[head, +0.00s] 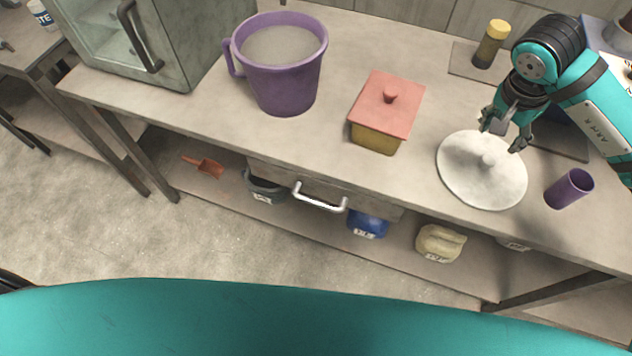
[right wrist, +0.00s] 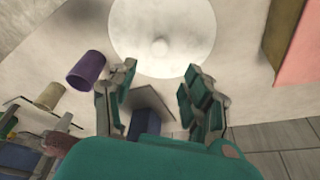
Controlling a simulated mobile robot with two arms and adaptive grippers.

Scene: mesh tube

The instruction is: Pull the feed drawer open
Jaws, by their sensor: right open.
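The feed drawer (head: 275,176) is under the table's front edge in the head view, with a pale bar handle (head: 320,199) on its front. It looks shut. My right gripper (head: 503,138) is open and empty above the white round lid (head: 482,170) on the table, well to the right of the drawer handle. In the right wrist view, the open fingers (right wrist: 158,90) point toward the lid (right wrist: 162,30) and its knob. The drawer is not in the wrist view. My left gripper is not in view.
A glass-doored cabinet (head: 165,40) is at the back left. Bags and a scoop (head: 205,166) lie on the lower shelf. The floor before the drawer looks clear.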

